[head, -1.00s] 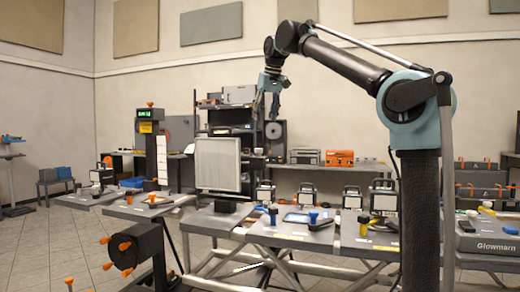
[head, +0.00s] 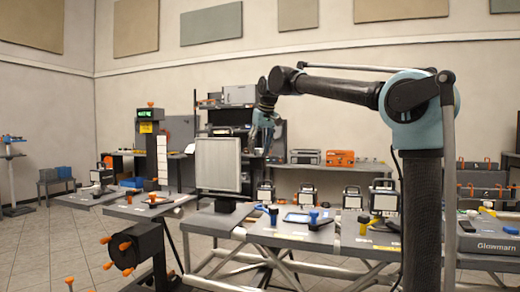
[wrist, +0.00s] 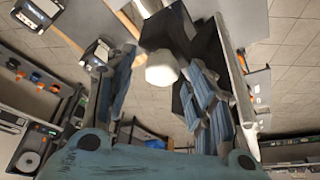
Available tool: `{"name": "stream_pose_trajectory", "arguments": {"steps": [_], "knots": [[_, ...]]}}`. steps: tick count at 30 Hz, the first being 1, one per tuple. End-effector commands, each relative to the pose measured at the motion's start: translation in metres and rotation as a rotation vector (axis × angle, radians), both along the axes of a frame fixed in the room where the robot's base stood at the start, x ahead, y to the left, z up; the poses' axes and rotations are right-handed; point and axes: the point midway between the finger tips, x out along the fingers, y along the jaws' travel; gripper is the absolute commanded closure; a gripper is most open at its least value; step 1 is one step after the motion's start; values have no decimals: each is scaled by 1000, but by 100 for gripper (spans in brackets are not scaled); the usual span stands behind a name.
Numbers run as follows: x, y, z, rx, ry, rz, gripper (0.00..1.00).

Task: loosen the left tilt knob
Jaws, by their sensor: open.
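In the wrist view a pale, faceted knob (wrist: 162,69) shows between the two blue-padded fingers of my gripper (wrist: 160,58). It sits at the end of a dark block. I cannot tell whether this is the left tilt knob, or whether the fingers touch it. My gripper is open, with nothing visibly clamped. In the head view my gripper (head: 263,130) hangs by the upper right edge of a light panel (head: 218,165) on a stand. No tilt knob can be made out on the panel in the head view.
Grey tables (head: 288,237) stand below, with several small lamps, a blue-topped knob (head: 313,215) and a yellow-based item (head: 364,222). A dark post with orange knobs (head: 122,247) stands at front left. Shelves and orange cases (head: 339,158) are behind.

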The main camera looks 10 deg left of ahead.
Motion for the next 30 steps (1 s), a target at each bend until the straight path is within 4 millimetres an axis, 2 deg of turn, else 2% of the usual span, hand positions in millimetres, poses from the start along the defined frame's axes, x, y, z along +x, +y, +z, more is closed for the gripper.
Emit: {"name": "stream_pose_trajectory", "arguments": {"steps": [8, 12, 14, 23, 30], "knots": [[0, 0, -1, 0, 0, 0, 50], [0, 1, -1, 0, 0, 0, 82], [0, 1, -1, 0, 0, 1, 93], [0, 2, -1, -1, -1, 17, 93], [1, 0, -1, 0, 0, 112, 93]]}}
